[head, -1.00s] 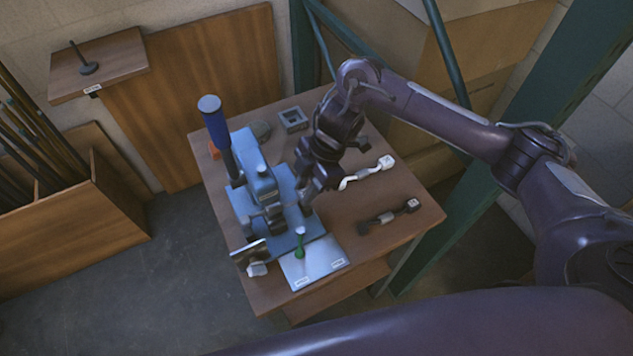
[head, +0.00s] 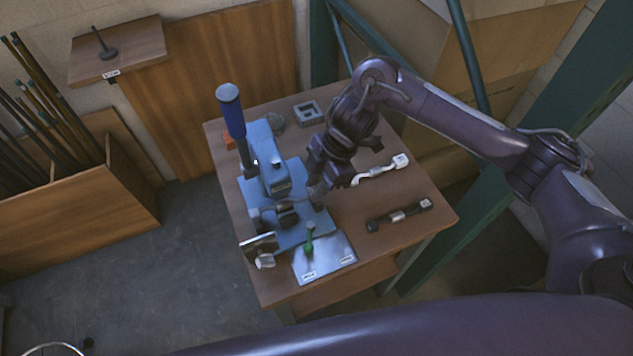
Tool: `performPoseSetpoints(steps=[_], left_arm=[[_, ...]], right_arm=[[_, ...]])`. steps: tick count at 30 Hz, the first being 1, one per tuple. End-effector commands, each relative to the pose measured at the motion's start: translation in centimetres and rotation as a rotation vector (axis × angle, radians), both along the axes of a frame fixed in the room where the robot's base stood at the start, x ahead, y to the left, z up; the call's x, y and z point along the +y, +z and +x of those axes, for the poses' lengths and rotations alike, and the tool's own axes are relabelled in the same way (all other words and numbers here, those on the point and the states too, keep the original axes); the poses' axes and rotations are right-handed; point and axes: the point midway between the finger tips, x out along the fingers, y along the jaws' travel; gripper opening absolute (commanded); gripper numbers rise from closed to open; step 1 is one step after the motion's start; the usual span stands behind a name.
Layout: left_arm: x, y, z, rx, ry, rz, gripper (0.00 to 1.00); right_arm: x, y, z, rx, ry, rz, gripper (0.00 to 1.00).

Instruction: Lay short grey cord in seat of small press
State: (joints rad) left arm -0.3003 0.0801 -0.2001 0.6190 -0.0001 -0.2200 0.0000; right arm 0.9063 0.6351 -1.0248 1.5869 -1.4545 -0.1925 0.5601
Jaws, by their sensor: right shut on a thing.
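The small press (head: 266,160) is blue, with a tall dark-blue handle (head: 231,112), and stands on the left part of the wooden table. My right gripper (head: 318,196) is low over the right side of the press base, pointing down. It is shut on what looks like the short grey cord (head: 303,204), a thin strand leading left toward the dark part at the front of the press. The cord is small and partly hidden, so I cannot tell whether it lies in the seat. My left gripper is out of view.
A metal plate with a green peg (head: 309,238) lies in front of the press. A grey square block (head: 306,112) is at the back. Bare tabletop lies around the cords.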

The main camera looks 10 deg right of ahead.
Motion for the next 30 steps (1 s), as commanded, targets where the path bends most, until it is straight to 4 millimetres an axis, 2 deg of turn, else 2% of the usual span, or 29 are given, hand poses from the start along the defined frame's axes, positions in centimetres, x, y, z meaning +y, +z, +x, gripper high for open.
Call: performPoseSetpoints(steps=[30], left_arm=[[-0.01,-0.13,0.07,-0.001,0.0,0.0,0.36]], right_arm=[[0.04,-1.05,0.01,0.001,-0.001,0.001,0.02]])
